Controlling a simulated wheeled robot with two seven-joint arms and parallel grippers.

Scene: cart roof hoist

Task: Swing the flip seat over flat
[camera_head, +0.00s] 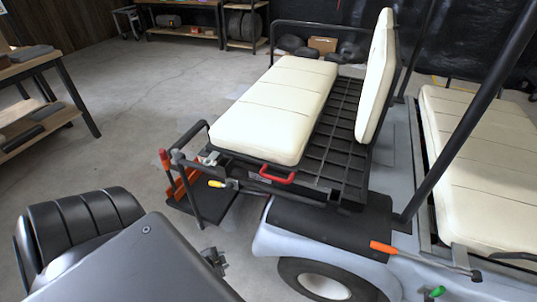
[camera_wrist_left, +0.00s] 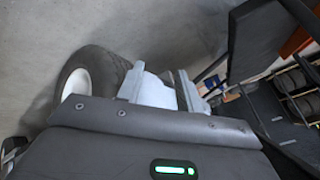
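The cream flip seat cushion (camera_head: 278,108) lies about level over the left part of a black slatted deck (camera_head: 345,135) in the head view. A red handle (camera_head: 278,175) shows at its near end. A cream backrest (camera_head: 376,75) stands upright on the deck's right side. A yellow-tipped lever (camera_head: 217,184) sits below the cushion's near left corner. My left gripper (camera_head: 217,262) is low beside the cart's rear wheel, apart from the seat. In the left wrist view its fingers (camera_wrist_left: 160,92) are spread, with the pale cart body visible between them. My right gripper is not in view.
The cart's wheel (camera_head: 325,280) and pale blue fender (camera_head: 280,238) are close to my left gripper. Black rails (camera_head: 195,150) and a footrest stand at the deck's left end. An orange-handled lever (camera_head: 383,248) and dark posts are at right. Open floor lies left.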

